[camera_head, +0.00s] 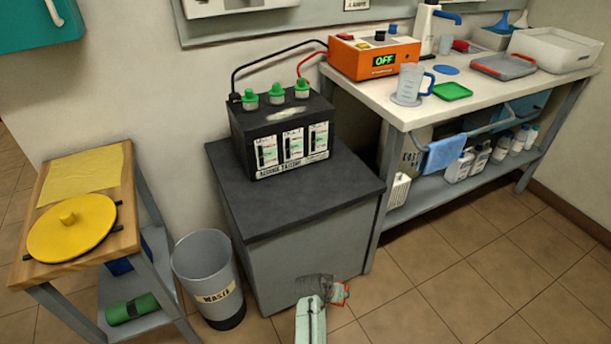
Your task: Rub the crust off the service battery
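The service battery (292,148) is a black block with green caps on top and white labelled gauges on its front. It stands upright on a dark grey cabinet (345,192). A whitish crust patch (283,115) lies on its top, in front of the caps. A black lead and a red lead run from the battery to an orange charger whose display reads OFF. A blue cloth (446,153) hangs over the rail of the right bench. My gripper (335,289) is low in front of the cabinet, apart from the battery. Its fingers are too small to read.
The orange charger (373,57), a clear jug (408,85) and a green tray (452,91) stand on the right bench. Bottles stand on its lower shelf. A waste bin (207,270) stands left of the cabinet, beside a wooden-topped stand (118,203). Floor at front right is clear.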

